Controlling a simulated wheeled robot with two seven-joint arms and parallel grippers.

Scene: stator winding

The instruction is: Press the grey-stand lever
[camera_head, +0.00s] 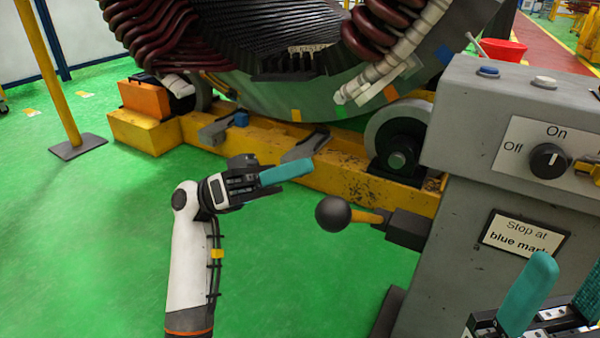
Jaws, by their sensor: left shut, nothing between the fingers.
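The grey stand (450,230) stands at the right, with an On/Off knob (548,160) and a sign reading "Stop at blue mark". Its lever has a black ball (333,213) on a yellow rod (367,216) and sticks out to the left from the stand's side. My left gripper (300,168) is shut and empty, its teal fingers pointing right. It shows above and to the left of the ball, apart from it. My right gripper (532,290) is partly in view at the lower right, in front of the stand; its teal fingers are cut off by the frame.
A large stator ring (290,98) with dark red coils rests on rollers (398,145) in a yellow frame (330,172) behind the lever. An orange box (145,98) sits at the frame's left end. Green floor (90,240) is clear at the left.

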